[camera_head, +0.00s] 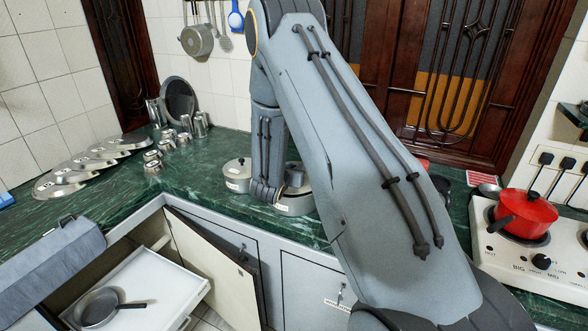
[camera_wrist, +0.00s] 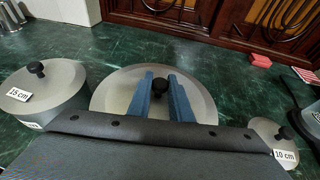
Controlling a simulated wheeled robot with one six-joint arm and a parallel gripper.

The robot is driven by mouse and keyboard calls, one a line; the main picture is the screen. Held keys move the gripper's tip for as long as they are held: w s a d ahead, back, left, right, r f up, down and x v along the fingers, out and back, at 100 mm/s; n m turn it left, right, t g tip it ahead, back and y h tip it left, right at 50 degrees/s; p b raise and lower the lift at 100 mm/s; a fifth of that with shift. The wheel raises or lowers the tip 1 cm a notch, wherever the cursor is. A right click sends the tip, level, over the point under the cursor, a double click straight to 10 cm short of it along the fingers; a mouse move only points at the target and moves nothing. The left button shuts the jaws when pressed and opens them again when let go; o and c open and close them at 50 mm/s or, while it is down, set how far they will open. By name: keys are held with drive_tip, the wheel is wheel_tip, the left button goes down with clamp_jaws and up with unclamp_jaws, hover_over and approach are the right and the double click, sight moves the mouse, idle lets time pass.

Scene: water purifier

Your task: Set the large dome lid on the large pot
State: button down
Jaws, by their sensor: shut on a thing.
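The large dome lid (camera_wrist: 118,93) is a round silver lid with a black knob (camera_wrist: 160,84), in the middle of the wrist view. My gripper (camera_wrist: 161,79) has its two blue fingers on either side of that knob, shut on it. The large pot (camera_head: 292,208) is silver with a white label, on the green counter in the head view, partly hidden by my arm. In the wrist view the lid hides what is under it. I cannot tell whether the lid touches the pot's rim.
A lidded 15 cm pot (camera_wrist: 48,93) stands left of the lid, and a lidded 10 cm pot (camera_wrist: 273,138) right. Several lids (camera_head: 60,184) and metal cups (camera_head: 168,138) are at the counter's left. A red pot (camera_head: 525,212) sits on the stove (camera_head: 545,270). Below, a drawer (camera_head: 165,292) is open.

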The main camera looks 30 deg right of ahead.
drive_tip(key=shift+f, duration=0.4)
drive_tip(key=c, duration=1.6)
unclamp_jaws()
drive_tip(key=shift+a, duration=0.1)
